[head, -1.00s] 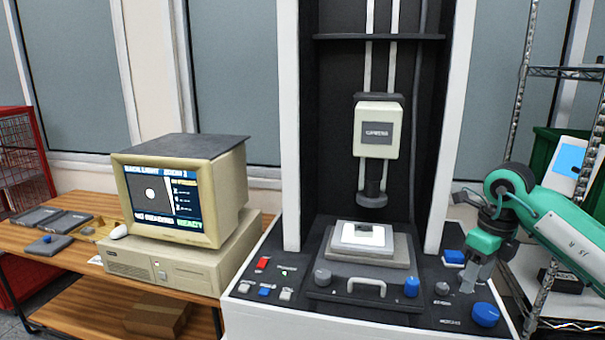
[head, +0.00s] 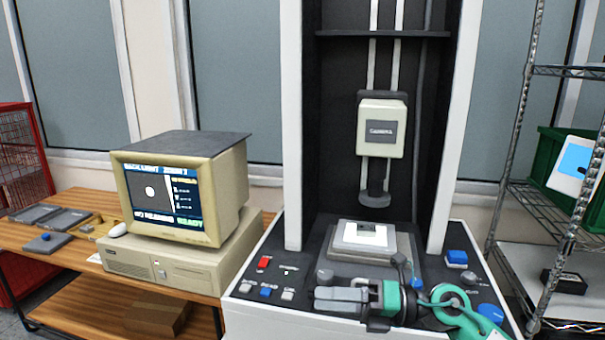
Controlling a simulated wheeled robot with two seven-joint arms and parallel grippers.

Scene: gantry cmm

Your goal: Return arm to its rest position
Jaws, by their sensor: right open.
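My right gripper (head: 342,299) is in the head view, low over the front of the measuring machine's control panel (head: 262,292). Its grey fingers point left and hold nothing. Its green and dark wrist and arm come in from the lower right and cover the front handle and some knobs. The machine's stage (head: 364,234) stands behind the gripper with a small pale part on it. The camera head (head: 381,128) hangs above the stage. My left gripper is out of view.
A beige computer monitor (head: 230,195) stands on the wooden table (head: 75,262) at left. A wire shelf (head: 515,190) with a green bin (head: 560,170) stands at right. Blue knobs and buttons are close around my right arm. The space above the stage is free below the camera head.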

